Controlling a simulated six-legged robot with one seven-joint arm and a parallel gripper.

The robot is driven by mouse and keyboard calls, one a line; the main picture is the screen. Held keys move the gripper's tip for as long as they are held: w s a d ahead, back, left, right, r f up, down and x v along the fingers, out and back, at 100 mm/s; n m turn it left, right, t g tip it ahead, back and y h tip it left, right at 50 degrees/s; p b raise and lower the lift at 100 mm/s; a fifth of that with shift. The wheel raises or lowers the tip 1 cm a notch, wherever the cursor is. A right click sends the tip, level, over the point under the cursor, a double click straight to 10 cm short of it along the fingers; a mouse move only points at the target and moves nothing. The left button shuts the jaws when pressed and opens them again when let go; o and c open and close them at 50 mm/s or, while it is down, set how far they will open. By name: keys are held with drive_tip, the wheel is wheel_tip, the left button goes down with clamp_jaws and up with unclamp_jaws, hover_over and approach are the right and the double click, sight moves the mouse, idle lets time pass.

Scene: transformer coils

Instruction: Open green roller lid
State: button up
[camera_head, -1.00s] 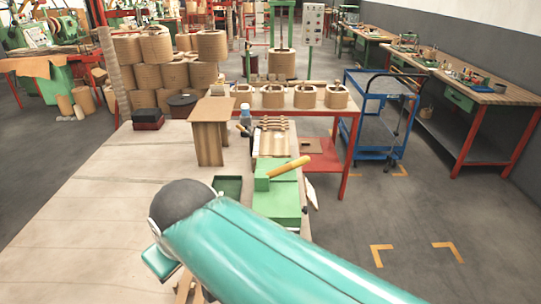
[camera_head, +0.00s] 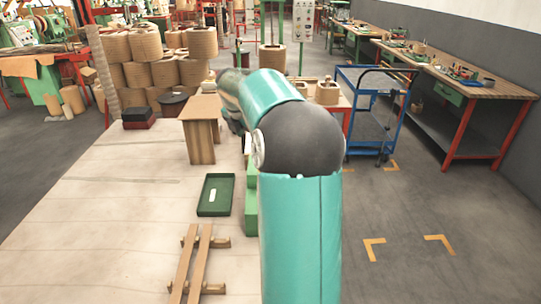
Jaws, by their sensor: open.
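The green box-like unit (camera_head: 250,212) stands at the right edge of the pale workbench (camera_head: 110,215). Only a narrow strip of its left side shows, because my teal arm stands in front of it. Its lid and the yellow wooden roller on top are hidden now, so I cannot tell how the lid stands. My arm rises from the bottom of the view to a dark elbow joint and bends away beyond it.
A dark green tray (camera_head: 216,195) and wooden slats (camera_head: 193,262) lie left of my arm. A small wooden stand (camera_head: 202,128) and a dark red box (camera_head: 138,117) are farther back. A blue trolley (camera_head: 375,115) stands at right. Floor between the trolley and me is clear.

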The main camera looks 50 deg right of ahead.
drive_tip(key=s+d+f+n, duration=0.1)
drive_tip(key=d+f, duration=0.1)
drive_tip(key=d, duration=0.4)
drive_tip(key=s+d+f+n, duration=0.2)
drive_tip(key=d, duration=0.3)
drive_tip(key=shift+g, duration=0.3)
drive_tip(key=x, duration=1.4)
drive_tip(key=shift+w+r, duration=0.1)
drive_tip(key=shift+w, duration=0.1)
clamp_jaws()
